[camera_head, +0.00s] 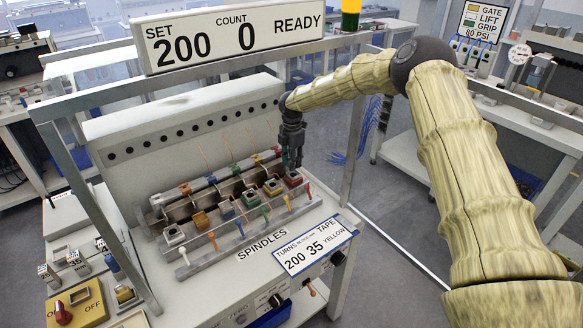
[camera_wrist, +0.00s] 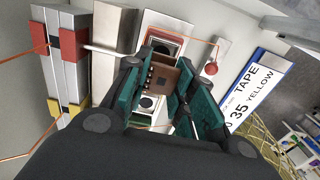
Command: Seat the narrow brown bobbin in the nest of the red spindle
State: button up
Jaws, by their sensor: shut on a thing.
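My gripper (camera_head: 291,162) is over the far right end of the spindle row. In the wrist view its teal-padded fingers (camera_wrist: 170,92) are shut on the narrow brown bobbin (camera_wrist: 163,78). The red spindle's nest (camera_head: 293,179) is below the fingers in the head view. In the wrist view the red-edged nest (camera_wrist: 163,46) shows just past the bobbin, with a pale square inside. The bobbin looks above the nests and offset from the red one. Its lower end is hard to make out, and I cannot tell its exact height.
Other coloured nests line the row, including a green one (camera_head: 250,199) and a white one (camera_head: 174,236). Coloured levers stand along the front, with a red-knobbed one (camera_wrist: 211,69) close to the fingers. Thin orange wires rise behind. A metal frame post (camera_head: 353,150) stands to the right.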

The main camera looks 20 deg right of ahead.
aim_at(292, 176)
jog(key=shift+f+p, duration=0.9)
jog(key=shift+f, duration=0.85)
jog(key=shift+s+f+b, duration=0.1)
jog(key=shift+f+b, duration=0.2)
jog(key=shift+f, duration=0.05)
jog(key=shift+s+f, duration=0.1)
jog(key=shift+f, duration=0.1)
jog(key=o, duration=0.7)
jog(key=shift+o, duration=0.8)
jog(key=shift+f, duration=0.15)
